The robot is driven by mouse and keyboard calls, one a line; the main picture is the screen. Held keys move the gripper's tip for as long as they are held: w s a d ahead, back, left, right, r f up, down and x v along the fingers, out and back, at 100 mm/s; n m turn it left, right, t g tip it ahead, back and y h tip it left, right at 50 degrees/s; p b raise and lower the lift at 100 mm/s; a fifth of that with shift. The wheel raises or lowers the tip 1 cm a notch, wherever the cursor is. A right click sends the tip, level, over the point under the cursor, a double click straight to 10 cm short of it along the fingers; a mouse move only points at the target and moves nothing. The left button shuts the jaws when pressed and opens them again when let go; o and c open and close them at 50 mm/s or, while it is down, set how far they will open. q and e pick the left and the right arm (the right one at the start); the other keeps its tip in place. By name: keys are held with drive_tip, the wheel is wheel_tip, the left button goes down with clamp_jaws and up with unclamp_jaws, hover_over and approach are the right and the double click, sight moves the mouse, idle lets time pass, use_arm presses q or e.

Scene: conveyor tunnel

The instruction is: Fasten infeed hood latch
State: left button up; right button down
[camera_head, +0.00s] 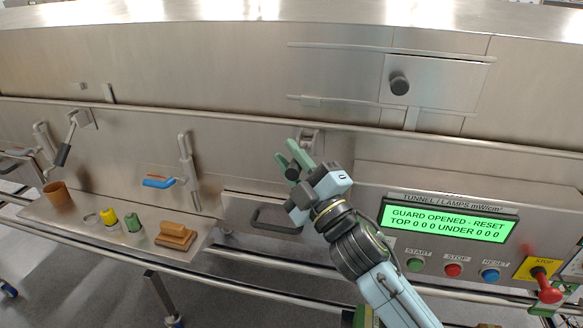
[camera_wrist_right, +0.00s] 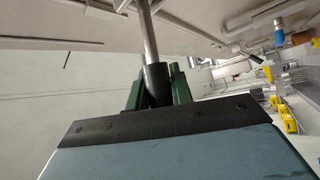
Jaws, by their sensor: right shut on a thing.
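A latch bracket (camera_head: 312,138) sits on the steel hood front just below the long rail. My right gripper (camera_head: 293,160) is in front of it, its green fingers pointing up and left. It is shut on a lever's black grip (camera_wrist_right: 155,85), and the metal rod (camera_wrist_right: 148,30) runs up from that grip in the right wrist view. Fingers partly hide the grip in the head view. A second latch (camera_head: 84,118) at the left has a lever hanging with a black grip (camera_head: 63,155).
A blue-handled valve (camera_head: 158,182), a brown cup (camera_head: 58,196), a wooden block (camera_head: 175,236) and small bottles stand at the left. A black drawer handle (camera_head: 275,222) is below my gripper.

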drive_tip(key=shift+f+y, duration=0.2)
drive_tip(key=shift+y, duration=0.1)
drive_tip(key=shift+n, duration=0.3)
drive_tip(key=c, duration=1.2)
unclamp_jaws()
drive_tip(key=shift+c, duration=0.2)
drive_tip(key=shift+s, duration=0.1)
drive_tip(key=b+v, duration=0.2)
drive_tip(key=v, duration=1.1)
drive_tip(key=shift+s, duration=0.1)
